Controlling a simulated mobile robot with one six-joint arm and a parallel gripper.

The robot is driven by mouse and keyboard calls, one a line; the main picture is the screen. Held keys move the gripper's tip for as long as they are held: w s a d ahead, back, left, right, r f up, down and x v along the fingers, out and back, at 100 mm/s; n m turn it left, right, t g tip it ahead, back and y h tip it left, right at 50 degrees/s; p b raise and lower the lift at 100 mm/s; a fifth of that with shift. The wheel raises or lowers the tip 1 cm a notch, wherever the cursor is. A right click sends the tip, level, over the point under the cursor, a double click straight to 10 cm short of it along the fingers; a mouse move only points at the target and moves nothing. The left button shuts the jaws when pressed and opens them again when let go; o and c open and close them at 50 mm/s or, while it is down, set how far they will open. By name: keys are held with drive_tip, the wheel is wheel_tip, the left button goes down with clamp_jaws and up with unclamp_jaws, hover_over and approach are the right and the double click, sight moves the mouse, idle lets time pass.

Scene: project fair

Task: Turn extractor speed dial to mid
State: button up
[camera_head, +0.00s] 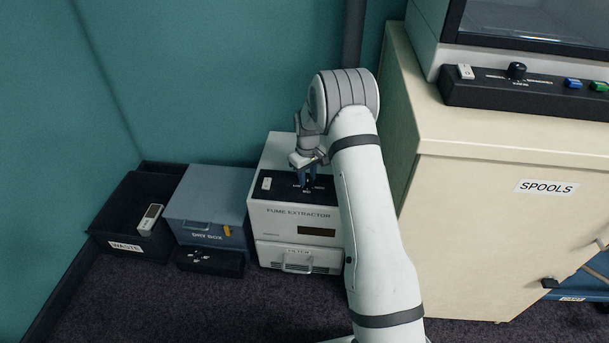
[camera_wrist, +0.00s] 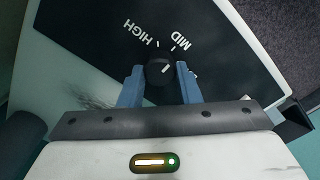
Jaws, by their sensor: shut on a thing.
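The fume extractor (camera_head: 268,222) is a white box on the floor with a black control panel on top. Its speed dial (camera_wrist: 158,68) is a small black knob, upright between the two blue fingers of my gripper (camera_wrist: 160,82) in the wrist view. The fingers are shut on it from both sides. A pale mark on the knob points up and right, roughly to the MID side; its exact alignment is hard to tell. HIGH and MID labels show; the right finger partly covers another marking. In the head view my gripper (camera_head: 308,184) reaches down onto the panel and hides the dial.
A blue-grey dry box (camera_head: 208,200) and a black waste bin (camera_head: 120,215) stand left of the extractor. The beige spools cabinet (camera_head: 480,190) stands close on the right. The front carpet is clear.

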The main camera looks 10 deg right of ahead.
sight(308, 178)
drive_tip(key=shift+w, duration=0.1)
drive_tip(key=o, duration=1)
drive_tip(key=shift+r+p, duration=1.05)
drive_tip(key=shift+r, duration=2.85)
drive_tip(key=shift+r, duration=0.1)
